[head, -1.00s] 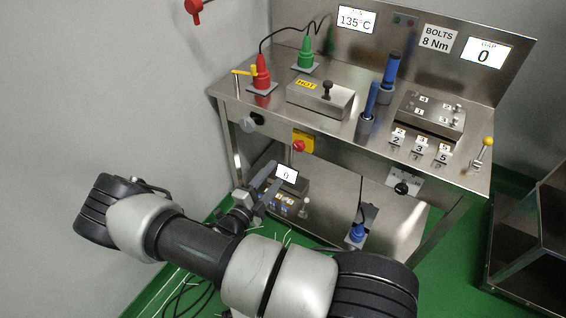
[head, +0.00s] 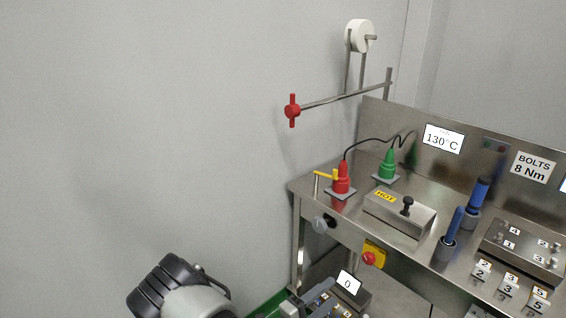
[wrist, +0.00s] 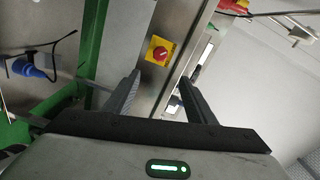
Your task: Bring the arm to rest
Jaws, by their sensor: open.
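My gripper is open and empty in the wrist view (wrist: 158,88), its two dark fingers spread apart. Between and beyond the fingers shows the steel bench front with a red rotary switch on a yellow plate. In the head view my gripper (head: 312,300) shows only partly at the bottom edge, in front of the lower part of the bench. Part of my arm shows at the bottom left, and the rest of it is below the frame.
The steel bench (head: 335,210) carries red (head: 341,180) and green (head: 388,165) plugs, a HOT block (head: 398,212) and blue-handled tools (head: 453,226). The red-yellow switch (head: 370,256) sits on its front. A red-ended bar (head: 340,98) sticks out left. Space before the wall is clear.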

